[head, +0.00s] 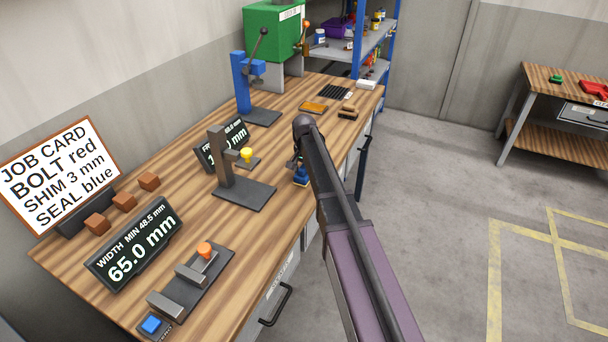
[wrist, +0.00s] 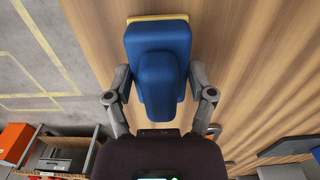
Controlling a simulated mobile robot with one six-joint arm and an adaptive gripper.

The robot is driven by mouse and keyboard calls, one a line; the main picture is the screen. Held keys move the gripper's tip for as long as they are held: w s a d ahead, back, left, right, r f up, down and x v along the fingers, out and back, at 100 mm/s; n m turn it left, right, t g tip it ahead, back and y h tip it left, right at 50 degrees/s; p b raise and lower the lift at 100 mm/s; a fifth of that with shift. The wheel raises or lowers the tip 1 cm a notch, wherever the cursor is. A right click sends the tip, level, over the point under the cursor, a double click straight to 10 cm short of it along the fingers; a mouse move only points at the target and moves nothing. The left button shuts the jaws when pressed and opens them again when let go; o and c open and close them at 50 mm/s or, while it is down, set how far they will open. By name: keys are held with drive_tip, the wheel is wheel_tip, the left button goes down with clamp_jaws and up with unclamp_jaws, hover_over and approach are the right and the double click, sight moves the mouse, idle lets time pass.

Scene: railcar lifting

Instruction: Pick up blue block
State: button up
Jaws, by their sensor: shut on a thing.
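The blue block (wrist: 157,45) has a wide body, a narrower raised part toward my wrist and a thin yellow layer at its far end. My gripper (wrist: 159,82) is shut on it, one finger on each side, in the wrist view. In the head view the blue block (head: 301,176) shows small below my gripper (head: 298,162), near the front edge of the workbench (head: 285,215). My arm partly hides the gripper there. I cannot tell whether the block touches the bench top.
A dark stand (head: 240,185) and a yellow-knobbed device (head: 247,156) are left of my gripper. A gauge with an orange knob (head: 204,250) is nearer. Open floor (head: 440,200) lies right.

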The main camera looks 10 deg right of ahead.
drive_tip(key=shift+r, duration=0.1)
wheel_tip(320, 180, up, 3)
drive_tip(key=p, duration=0.3)
drive_tip(key=shift+r, duration=0.1)
drive_tip(key=shift+s+r+p, duration=0.15)
drive_tip(key=shift+r+p, duration=0.15)
drive_tip(key=shift+p, duration=0.2)
drive_tip(key=s+a+p, duration=0.1)
drive_tip(key=s, duration=1.4)
drive_tip(key=shift+s+a+r, duration=0.3)
drive_tip(key=shift+r, duration=0.15)
drive_tip(key=o, duration=0.6)
drive_tip(key=c, duration=0.3)
drive_tip(key=shift+c, duration=0.2)
drive_tip(key=shift+w, duration=0.1)
